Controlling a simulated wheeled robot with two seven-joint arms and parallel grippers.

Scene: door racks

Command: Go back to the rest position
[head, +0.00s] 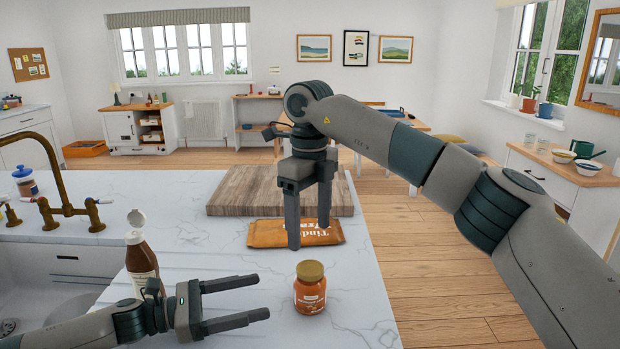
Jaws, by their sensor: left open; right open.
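My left gripper (262,299) is open and empty, low over the front of the white marble counter (200,240), its fingers pointing right toward a jar. My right gripper (309,240) is open and points down at an orange packet (268,234). Its fingers overlap the packet in the picture, and I see nothing held between them; whether they touch it I cannot tell. The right arm reaches in from the right edge and hides part of the room behind. The jar (310,290), orange with a gold lid, stands upright right of my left gripper.
A wooden board (235,190) lies behind the packet. A brown bottle with an open white cap (141,258) stands behind my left gripper. A brass tap (60,180) and sink (30,275) are at left. The counter's right edge drops to open wooden floor (430,260).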

